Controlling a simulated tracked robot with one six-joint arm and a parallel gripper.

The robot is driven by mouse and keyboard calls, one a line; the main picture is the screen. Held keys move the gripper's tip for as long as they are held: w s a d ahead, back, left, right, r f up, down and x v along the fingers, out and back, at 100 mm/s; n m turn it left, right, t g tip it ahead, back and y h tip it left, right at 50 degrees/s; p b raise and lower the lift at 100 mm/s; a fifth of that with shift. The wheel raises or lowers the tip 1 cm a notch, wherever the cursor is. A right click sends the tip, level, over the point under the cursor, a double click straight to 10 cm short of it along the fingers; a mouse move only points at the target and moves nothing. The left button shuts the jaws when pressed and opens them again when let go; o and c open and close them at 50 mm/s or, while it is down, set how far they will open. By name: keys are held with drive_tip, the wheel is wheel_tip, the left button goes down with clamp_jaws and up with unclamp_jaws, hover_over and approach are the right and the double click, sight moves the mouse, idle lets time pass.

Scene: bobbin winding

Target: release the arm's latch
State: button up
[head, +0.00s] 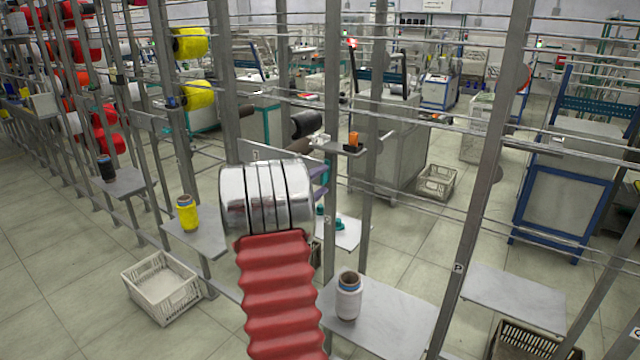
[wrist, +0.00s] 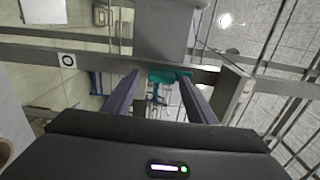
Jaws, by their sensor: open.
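My gripper (wrist: 160,78) shows in the wrist view with its two purple fingers apart. A small teal part (wrist: 168,75) shows between and just beyond the fingertips, against a grey metal bar (wrist: 100,57). I cannot tell whether the fingers touch it, or whether it is the latch. A wide grey block (wrist: 163,30) sits above it in the picture. In the head view my silver wrist and red sleeve hide most of the gripper; only bits of the purple fingers (head: 318,195) show at the right. No latch can be made out clearly there.
Grey posts and thin rails of the rack (head: 480,190) stand close around my arm. A white bobbin (head: 348,296) stands on a shelf at right front, a yellow bobbin (head: 187,213) on one at left. A crate (head: 160,286) lies on the floor. Small teal parts (head: 338,225) show beside my wrist.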

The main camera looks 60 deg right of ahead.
drive_tip(key=shift+a, duration=0.1)
drive_tip(key=w+a, duration=0.2)
drive_tip(key=a, duration=1.1)
drive_tip(key=shift+a, duration=0.25)
drive_tip(key=shift+w+f, duration=0.15)
